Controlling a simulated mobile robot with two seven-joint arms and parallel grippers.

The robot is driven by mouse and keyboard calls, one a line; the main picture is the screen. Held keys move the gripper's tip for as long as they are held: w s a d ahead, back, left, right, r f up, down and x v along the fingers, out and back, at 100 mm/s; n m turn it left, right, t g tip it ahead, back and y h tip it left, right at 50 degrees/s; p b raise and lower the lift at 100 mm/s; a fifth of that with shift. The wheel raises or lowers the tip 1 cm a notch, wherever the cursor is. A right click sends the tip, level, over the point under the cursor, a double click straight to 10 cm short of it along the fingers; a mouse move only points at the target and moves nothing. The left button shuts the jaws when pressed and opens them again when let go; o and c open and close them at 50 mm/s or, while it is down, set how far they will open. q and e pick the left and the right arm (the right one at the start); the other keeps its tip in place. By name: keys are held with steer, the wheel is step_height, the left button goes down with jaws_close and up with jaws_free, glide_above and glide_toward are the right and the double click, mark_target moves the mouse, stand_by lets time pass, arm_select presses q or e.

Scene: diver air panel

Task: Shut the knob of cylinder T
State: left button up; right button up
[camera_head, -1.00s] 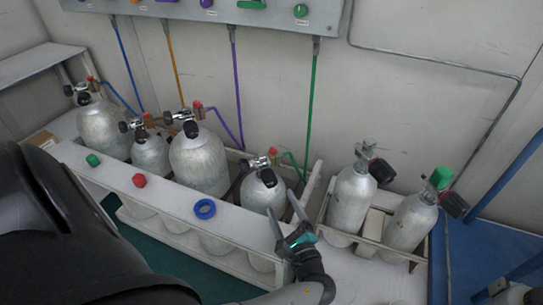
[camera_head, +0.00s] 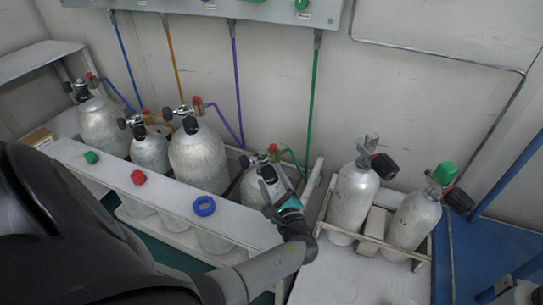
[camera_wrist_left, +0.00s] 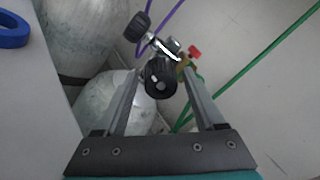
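No label for cylinder T is readable. My left gripper (camera_head: 273,182) is at the rightmost racked cylinder (camera_head: 251,191), the one with the green hose. In the left wrist view, its open fingers (camera_wrist_left: 159,76) stand on either side of that valve's round black knob (camera_wrist_left: 160,82), with gaps visible on both sides. A second black knob (camera_wrist_left: 137,27) sits on the valve's far side. The cylinder body (camera_wrist_left: 120,95) shows below, partly hidden by the fingers. My right gripper is not in view.
Other racked cylinders (camera_head: 198,160) stand to the left. The white rack ledge (camera_head: 172,205) carries a blue ring (camera_head: 204,206), a red cap (camera_head: 138,178) and a green cap (camera_head: 91,157). Two loose-standing cylinders (camera_head: 352,198) are in a crate at right. Hoses run up the wall.

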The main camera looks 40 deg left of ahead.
arm_select(q)
jaws_close()
stand_by(0.3)
